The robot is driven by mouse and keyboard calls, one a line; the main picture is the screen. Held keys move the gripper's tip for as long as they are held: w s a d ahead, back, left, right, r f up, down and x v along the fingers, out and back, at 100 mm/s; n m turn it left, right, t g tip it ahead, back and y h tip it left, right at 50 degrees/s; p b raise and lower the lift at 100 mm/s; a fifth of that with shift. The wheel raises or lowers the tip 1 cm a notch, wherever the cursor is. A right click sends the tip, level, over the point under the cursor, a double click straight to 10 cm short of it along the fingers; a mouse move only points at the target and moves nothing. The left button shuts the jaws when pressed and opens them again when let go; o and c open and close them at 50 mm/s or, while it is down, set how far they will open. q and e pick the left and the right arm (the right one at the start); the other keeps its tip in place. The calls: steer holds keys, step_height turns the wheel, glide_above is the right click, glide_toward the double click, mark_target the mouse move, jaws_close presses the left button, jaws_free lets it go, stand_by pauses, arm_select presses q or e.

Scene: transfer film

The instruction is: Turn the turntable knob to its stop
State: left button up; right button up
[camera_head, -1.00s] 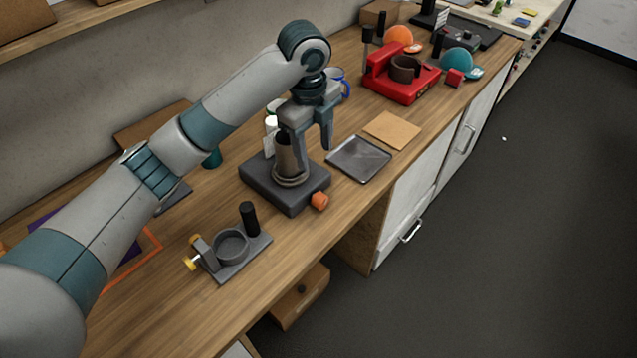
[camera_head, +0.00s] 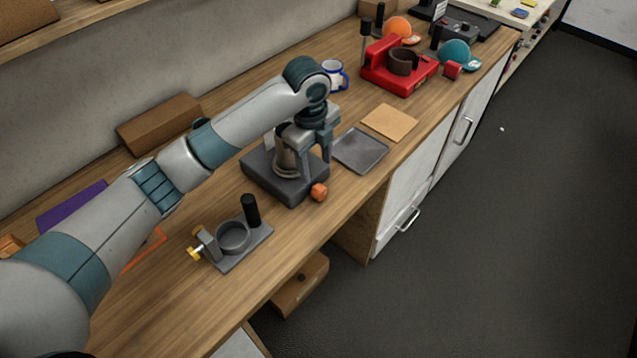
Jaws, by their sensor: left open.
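The turntable has a dark grey square base (camera_head: 262,176) with a grey cylinder standing on it. Its orange knob (camera_head: 319,192) sticks out at the base's front right corner. My left gripper (camera_head: 313,170) is open and points down over the right part of the base, just above and behind the knob. I see no contact between the fingers and the knob. The gripper and wrist cover part of the cylinder and the base. My right gripper does not show.
A grey fixture (camera_head: 233,238) with a ring, a black post and a yellow screw stands in front left. A grey tray (camera_head: 360,151) and a tan board (camera_head: 390,123) lie to the right. A blue-rimmed mug (camera_head: 334,76) and red stand (camera_head: 398,77) are behind. The table's front edge is close.

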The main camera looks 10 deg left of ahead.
mark_target(319, 188)
arm_select(q)
steer(key=f+p, duration=0.1)
steer(key=f, duration=0.2)
steer(key=f+p, duration=0.1)
steer(key=f, duration=0.2)
steer(key=f+p, duration=0.1)
steer(key=f, duration=0.2)
steer(key=shift+w+d+f, duration=0.15)
steer(key=shift+w+d, duration=0.15)
steer(key=shift+w, duration=0.05)
steer(key=shift+f, duration=0.55)
steer(key=shift+c, duration=0.6)
steer(key=c, duration=0.9)
